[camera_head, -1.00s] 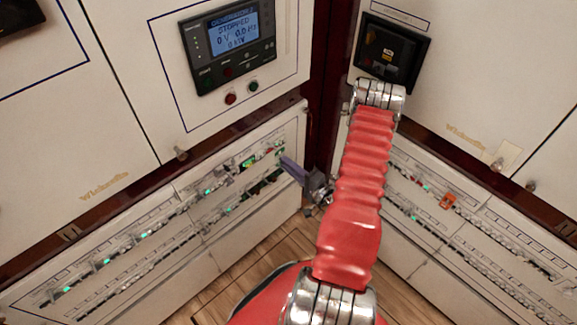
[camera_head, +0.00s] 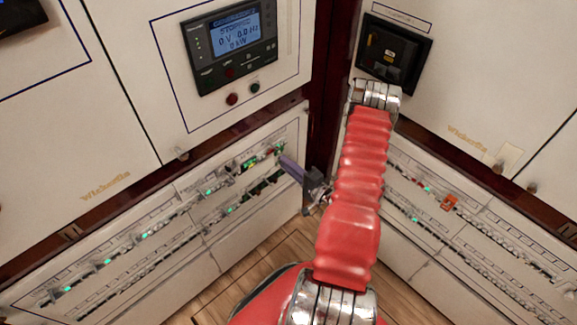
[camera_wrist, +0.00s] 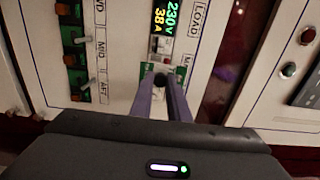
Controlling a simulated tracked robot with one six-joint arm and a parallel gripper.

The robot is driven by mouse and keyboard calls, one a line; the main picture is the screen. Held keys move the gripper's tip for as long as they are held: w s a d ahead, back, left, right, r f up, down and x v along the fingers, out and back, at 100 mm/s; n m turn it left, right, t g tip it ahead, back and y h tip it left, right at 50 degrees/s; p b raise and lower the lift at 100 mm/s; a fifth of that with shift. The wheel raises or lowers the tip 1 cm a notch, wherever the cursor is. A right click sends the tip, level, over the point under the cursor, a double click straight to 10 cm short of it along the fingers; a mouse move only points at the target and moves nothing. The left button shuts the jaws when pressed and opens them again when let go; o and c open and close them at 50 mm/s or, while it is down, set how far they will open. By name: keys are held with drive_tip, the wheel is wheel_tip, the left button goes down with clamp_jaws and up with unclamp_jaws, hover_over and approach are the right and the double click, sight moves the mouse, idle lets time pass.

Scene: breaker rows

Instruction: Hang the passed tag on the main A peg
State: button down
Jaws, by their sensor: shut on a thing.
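My gripper (camera_head: 284,156) reaches the left breaker panel (camera_head: 215,262) near the corner, its purple fingers pointing at the upper row. In the wrist view the fingers (camera_wrist: 162,84) are close together, shut on a small green piece (camera_wrist: 148,70) that shows on both sides of the tips. It appears to be the passed tag; its face is mostly hidden. It also shows as a green spot in the head view (camera_head: 279,149). A label starting with "M" is partly visible beside the tips. The main A peg cannot be made out; the fingers cover that spot.
A lit load meter (camera_wrist: 165,20) reading 230V and 38A is just above the fingertips in the wrist view. An orange tag (camera_head: 449,202) hangs on the right panel. A generator display (camera_head: 232,40) is above the left panel.

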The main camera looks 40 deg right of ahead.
drive_tip(key=shift+w, duration=0.7)
drive_tip(key=c, duration=1.6)
unclamp_jaws()
drive_tip(key=shift+s, duration=0.1)
drive_tip(key=shift+s+d, duration=0.1)
drive_tip(key=shift+s, duration=6.7)
